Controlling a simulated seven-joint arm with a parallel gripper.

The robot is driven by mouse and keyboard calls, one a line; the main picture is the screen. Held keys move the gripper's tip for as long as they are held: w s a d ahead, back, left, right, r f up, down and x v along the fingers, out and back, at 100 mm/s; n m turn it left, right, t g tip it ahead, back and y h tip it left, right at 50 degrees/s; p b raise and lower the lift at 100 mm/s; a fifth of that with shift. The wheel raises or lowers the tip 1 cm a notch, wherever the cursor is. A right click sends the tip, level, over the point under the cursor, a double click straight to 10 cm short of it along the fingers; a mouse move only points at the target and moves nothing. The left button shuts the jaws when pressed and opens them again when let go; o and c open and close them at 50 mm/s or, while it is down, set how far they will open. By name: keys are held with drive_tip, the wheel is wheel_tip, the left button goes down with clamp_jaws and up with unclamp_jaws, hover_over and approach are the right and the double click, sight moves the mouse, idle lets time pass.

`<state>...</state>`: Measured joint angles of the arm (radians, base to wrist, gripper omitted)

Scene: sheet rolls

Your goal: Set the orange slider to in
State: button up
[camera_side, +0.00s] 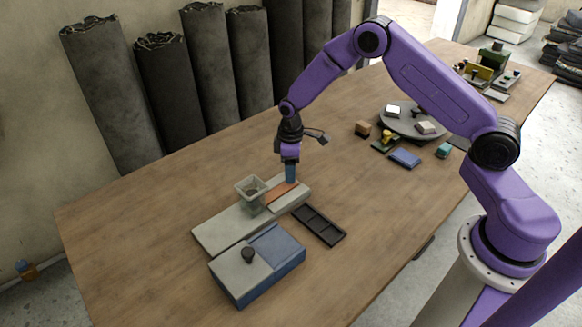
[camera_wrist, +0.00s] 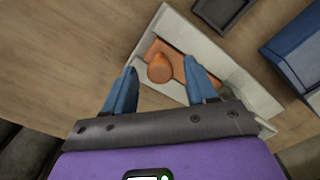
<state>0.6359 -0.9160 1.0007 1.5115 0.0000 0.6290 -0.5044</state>
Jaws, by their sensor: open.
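The orange slider (camera_side: 281,193) lies in a pale grey base plate (camera_side: 222,231) on the table. In the wrist view the orange slider (camera_wrist: 180,66) shows a round orange knob (camera_wrist: 159,69) on top. My gripper (camera_side: 290,178) is over the slider's end in the side view, pointing down. In the wrist view my gripper (camera_wrist: 160,85) is open, with its blue fingers on either side of the knob and nothing held. I cannot tell whether a finger touches the knob. The knob is hidden behind the fingers in the side view.
A translucent grey bin (camera_side: 250,191) stands on the base plate by the slider. A round turntable (camera_side: 405,131) with small blocks stands farther back. The table's left side is clear.

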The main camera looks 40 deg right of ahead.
sight(281, 189)
drive_tip(key=shift+c, duration=0.3)
clamp_jaws()
drive_tip(key=shift+a, duration=1.95)
drive_tip(key=shift+o, duration=0.3)
unclamp_jaws()
wheel_tip(281, 189, up, 18)
drive_tip(key=shift+f, duration=0.25)
